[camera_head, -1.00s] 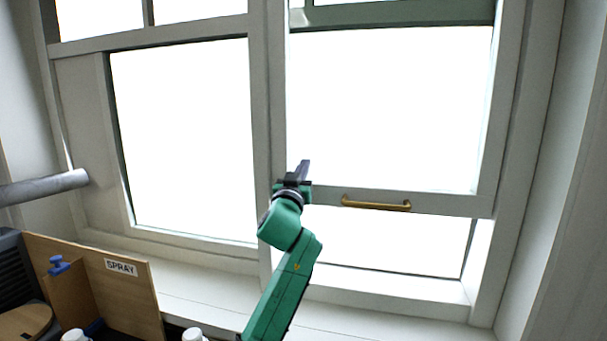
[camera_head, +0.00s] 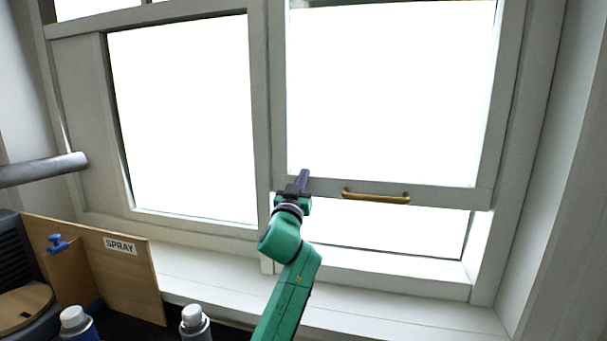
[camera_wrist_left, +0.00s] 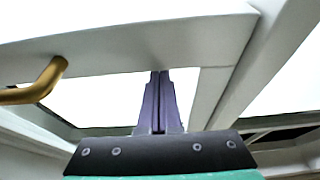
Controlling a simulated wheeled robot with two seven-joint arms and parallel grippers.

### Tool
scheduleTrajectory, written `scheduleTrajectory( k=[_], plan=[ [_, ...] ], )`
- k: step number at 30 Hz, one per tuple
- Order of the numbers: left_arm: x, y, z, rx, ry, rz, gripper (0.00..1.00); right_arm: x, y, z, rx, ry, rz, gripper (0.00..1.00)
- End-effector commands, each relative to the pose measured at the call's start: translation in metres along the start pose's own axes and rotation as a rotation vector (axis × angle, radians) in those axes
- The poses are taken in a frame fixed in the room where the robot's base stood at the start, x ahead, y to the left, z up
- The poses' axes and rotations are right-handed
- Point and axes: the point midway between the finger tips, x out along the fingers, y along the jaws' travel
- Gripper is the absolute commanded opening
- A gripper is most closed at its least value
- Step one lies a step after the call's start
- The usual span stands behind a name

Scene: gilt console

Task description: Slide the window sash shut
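The window sash (camera_head: 388,187) is the lower right light of the white window, with a bottom rail and a brass handle (camera_head: 376,196). It stands partly open, with a bright gap between its rail and the sill. My left gripper (camera_head: 303,178) is at the left end of the bottom rail, left of the handle. In the left wrist view its purple fingers (camera_wrist_left: 160,88) are together, with nothing visible between them. Their tips appear at the edge of the rail (camera_wrist_left: 140,42); I cannot tell whether they touch. The handle (camera_wrist_left: 38,84) is to their left there. My right gripper is not in view.
A wooden box labelled SPRAY (camera_head: 121,245) and spray cans (camera_head: 195,322) stand at the lower left. A grey cylinder (camera_head: 42,169) juts in at the left. The sill (camera_head: 390,284) below the sash looks clear.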

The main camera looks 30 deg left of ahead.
Motion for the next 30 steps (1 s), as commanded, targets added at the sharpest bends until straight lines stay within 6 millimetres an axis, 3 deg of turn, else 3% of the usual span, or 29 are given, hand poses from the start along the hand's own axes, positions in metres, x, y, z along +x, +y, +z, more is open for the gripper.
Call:
scheduleTrajectory(
  k=[1,6,12,19,30],
  plan=[
    [-0.010,0.001,0.031,-0.004,-0.009,0.000,0.00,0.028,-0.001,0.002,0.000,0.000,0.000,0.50],
    [-0.026,0.001,0.078,-0.003,-0.009,0.000,0.00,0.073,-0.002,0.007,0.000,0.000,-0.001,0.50],
    [-0.043,0.000,0.124,-0.003,-0.010,-0.001,0.00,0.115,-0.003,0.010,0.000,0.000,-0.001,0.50],
    [-0.052,0.000,0.152,-0.002,-0.009,-0.001,0.00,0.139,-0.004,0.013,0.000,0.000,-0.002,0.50],
    [-0.054,0.000,0.156,-0.001,-0.009,-0.001,0.00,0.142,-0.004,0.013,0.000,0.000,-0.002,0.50]
  ],
)
